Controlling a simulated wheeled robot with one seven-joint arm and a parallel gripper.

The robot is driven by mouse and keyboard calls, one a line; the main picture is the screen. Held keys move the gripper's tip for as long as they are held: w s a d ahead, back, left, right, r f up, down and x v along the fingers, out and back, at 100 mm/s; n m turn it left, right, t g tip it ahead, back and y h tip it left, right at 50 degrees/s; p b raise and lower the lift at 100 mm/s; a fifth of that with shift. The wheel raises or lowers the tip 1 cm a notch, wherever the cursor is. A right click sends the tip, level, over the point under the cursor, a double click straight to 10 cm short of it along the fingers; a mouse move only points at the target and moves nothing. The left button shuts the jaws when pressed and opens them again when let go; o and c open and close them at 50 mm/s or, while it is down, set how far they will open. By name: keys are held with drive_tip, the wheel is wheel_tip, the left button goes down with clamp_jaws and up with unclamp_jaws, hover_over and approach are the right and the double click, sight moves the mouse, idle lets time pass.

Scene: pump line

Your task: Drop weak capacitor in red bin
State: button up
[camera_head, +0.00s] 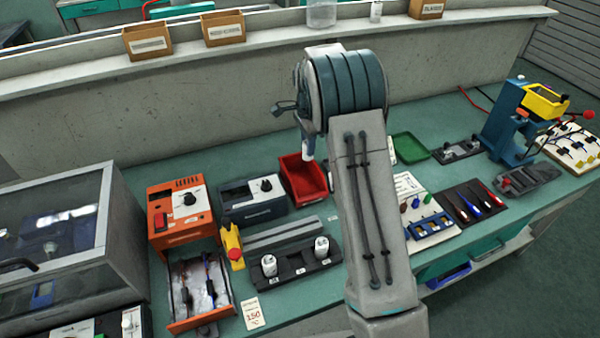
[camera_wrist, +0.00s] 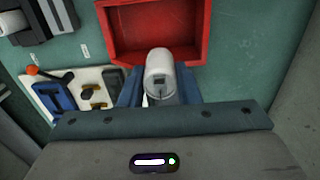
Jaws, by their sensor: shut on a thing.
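The red bin (camera_head: 306,177) stands on the green bench top, left of my arm in the head view. In the wrist view the red bin (camera_wrist: 202,48) is open towards the camera and its floor looks bare. My gripper (camera_wrist: 160,92) is shut on a white cylindrical capacitor (camera_wrist: 159,67). The capacitor overlaps the bin's near edge in the wrist view; its height above the bin is hard to tell. In the head view the capacitor (camera_head: 308,147) shows just above the bin's back part, below my gripper (camera_head: 308,130). Two similar white capacitors (camera_head: 321,247) stand in a black holder.
An orange unit (camera_head: 180,213) with an open drawer and a dark grey meter (camera_head: 252,198) stand left of the bin. A green tray (camera_head: 411,148), a screwdriver mat (camera_head: 473,201) and a blue press (camera_head: 510,125) are to the right. A wall rises behind the bench.

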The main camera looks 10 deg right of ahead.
sight(307, 157)
drive_tip(key=shift+a+f+b, duration=0.1)
drive_tip(key=shift+f+b, duration=1.65)
drive_tip(key=shift+f, duration=1.05)
drive_tip(key=o, duration=1)
drive_tip(key=shift+o, duration=0.2)
wheel_tip(307, 157, up, 14)
drive_tip(key=shift+f, duration=0.1)
